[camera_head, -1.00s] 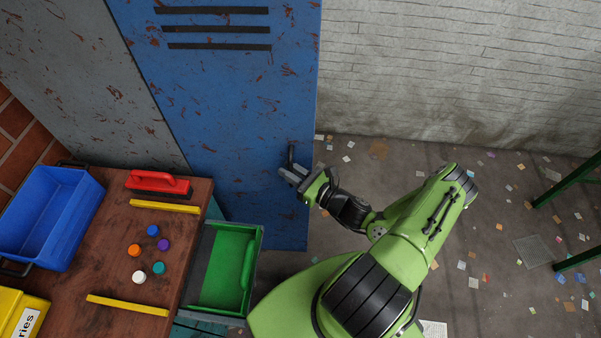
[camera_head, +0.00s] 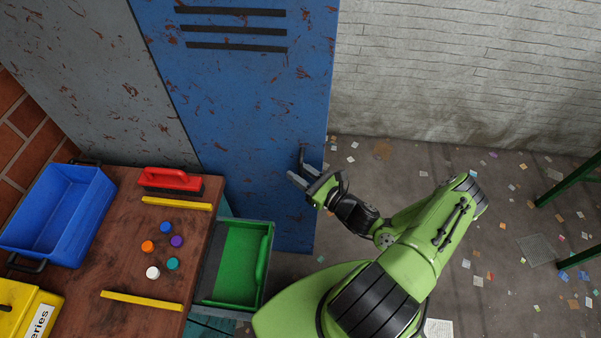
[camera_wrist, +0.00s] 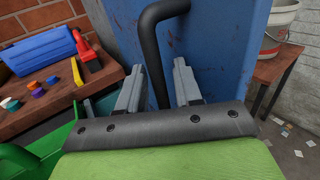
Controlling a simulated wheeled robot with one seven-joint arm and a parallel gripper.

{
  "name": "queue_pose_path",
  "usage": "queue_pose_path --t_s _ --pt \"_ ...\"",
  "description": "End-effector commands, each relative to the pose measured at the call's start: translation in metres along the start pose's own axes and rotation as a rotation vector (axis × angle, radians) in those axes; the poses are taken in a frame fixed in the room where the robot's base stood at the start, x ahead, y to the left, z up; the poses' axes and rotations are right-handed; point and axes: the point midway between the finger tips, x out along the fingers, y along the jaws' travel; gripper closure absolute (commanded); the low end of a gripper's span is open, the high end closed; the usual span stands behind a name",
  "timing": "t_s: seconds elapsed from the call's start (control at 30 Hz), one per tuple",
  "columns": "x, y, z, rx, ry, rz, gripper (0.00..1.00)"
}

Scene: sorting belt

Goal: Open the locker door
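The blue locker door (camera_head: 255,115) is rust-marked, with black vent slots near its top. It stands upright; I cannot tell whether it is ajar. Its dark handle (camera_head: 302,156) is near the door's right edge. My gripper (camera_head: 304,180) is at the lower part of this handle. In the wrist view, the black bent handle (camera_wrist: 151,42) passes down between the two grey fingers of my gripper (camera_wrist: 158,70). The fingers are apart, with visible space beside the handle. The handle's lower end is hidden behind the gripper's body.
A wooden bench (camera_head: 120,235) at left holds a blue bin (camera_head: 88,232), a red-handled brush (camera_head: 170,180), yellow bars and several coloured discs. A bucket (camera_wrist: 282,22) stands on a stool at right in the wrist view.

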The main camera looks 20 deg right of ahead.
Motion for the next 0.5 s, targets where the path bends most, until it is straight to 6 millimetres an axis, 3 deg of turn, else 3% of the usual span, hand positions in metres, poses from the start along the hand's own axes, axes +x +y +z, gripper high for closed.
queue_pose_path --t_s 0.23,0.5 --pt "-0.013 -0.001 0.0 0.001 0.003 -0.002 0.66" --pt "-0.086 -0.001 0.0 0.001 0.004 -0.007 0.66"
